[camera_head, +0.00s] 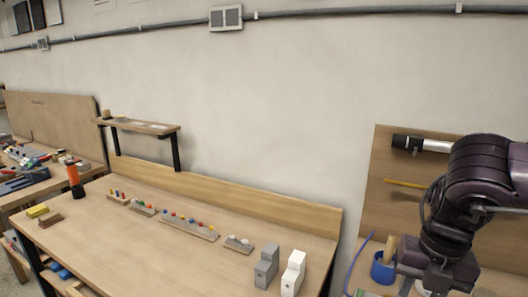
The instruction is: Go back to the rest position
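My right arm comes in from the right edge, dark purple, bent downward over the bench at the right. Its wrist end (437,268) is near the bottom edge, beside a blue cup. The fingers of my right gripper are cut off or too unclear to read, so I cannot tell whether it is open or shut. My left gripper and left arm are not in view.
A wooden workbench (110,232) holds rows of small coloured pieces (190,225), a grey block (266,266), a white block (293,274) and an orange-black cylinder (74,178). A blue cup (383,270) stands at the right. The bench's front left is mostly clear.

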